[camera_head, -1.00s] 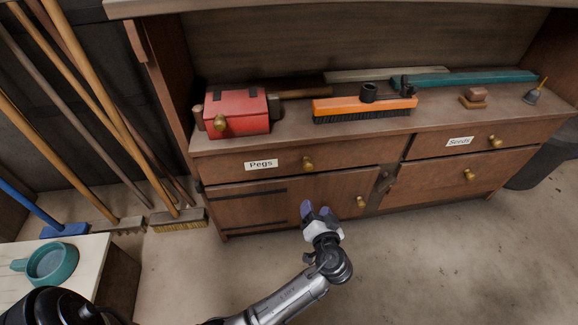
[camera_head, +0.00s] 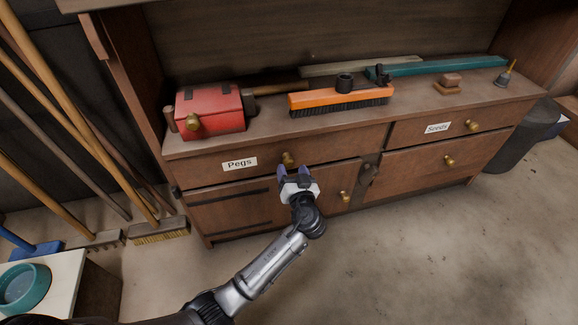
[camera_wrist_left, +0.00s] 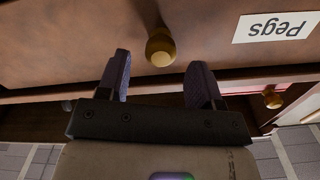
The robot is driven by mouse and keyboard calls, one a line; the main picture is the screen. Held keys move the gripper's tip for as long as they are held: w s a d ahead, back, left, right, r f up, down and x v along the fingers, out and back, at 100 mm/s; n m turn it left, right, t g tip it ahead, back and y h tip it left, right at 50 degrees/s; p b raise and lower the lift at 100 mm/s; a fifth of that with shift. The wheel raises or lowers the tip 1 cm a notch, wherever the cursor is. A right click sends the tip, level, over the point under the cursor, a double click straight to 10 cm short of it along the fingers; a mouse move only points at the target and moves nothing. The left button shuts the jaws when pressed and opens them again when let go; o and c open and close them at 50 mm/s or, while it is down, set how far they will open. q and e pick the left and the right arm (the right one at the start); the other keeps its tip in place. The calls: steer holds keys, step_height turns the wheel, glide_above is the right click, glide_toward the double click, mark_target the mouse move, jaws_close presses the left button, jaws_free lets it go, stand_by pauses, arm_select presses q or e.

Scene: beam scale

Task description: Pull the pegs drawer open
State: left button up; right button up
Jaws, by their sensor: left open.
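The pegs drawer (camera_head: 210,172) is the upper left drawer of the wooden cabinet, with a white "Pegs" label (camera_head: 240,164). It looks shut, flush with the cabinet front. Its brass knob (camera_head: 288,159) sits right of the label. My left gripper (camera_head: 295,172) is open and empty just in front of and slightly below the knob. In the left wrist view the knob (camera_wrist_left: 160,48) shows just beyond and between the two spread fingertips (camera_wrist_left: 160,72), and the label (camera_wrist_left: 276,27) is at the upper right. My right gripper is not in view.
On the cabinet top stand a red box (camera_head: 210,110), an orange brush (camera_head: 338,98) and a small bell-shaped tool (camera_head: 505,76). A cupboard door knob (camera_head: 345,196) is below the drawer. Brooms (camera_head: 158,230) lean at the left. The floor in front is clear.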

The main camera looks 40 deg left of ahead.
mark_target(290, 165)
arm_select(q)
steer(key=shift+b+x, duration=0.5)
steer(key=shift+x, duration=1.4)
steer(key=shift+s, duration=0.1)
jaws_close()
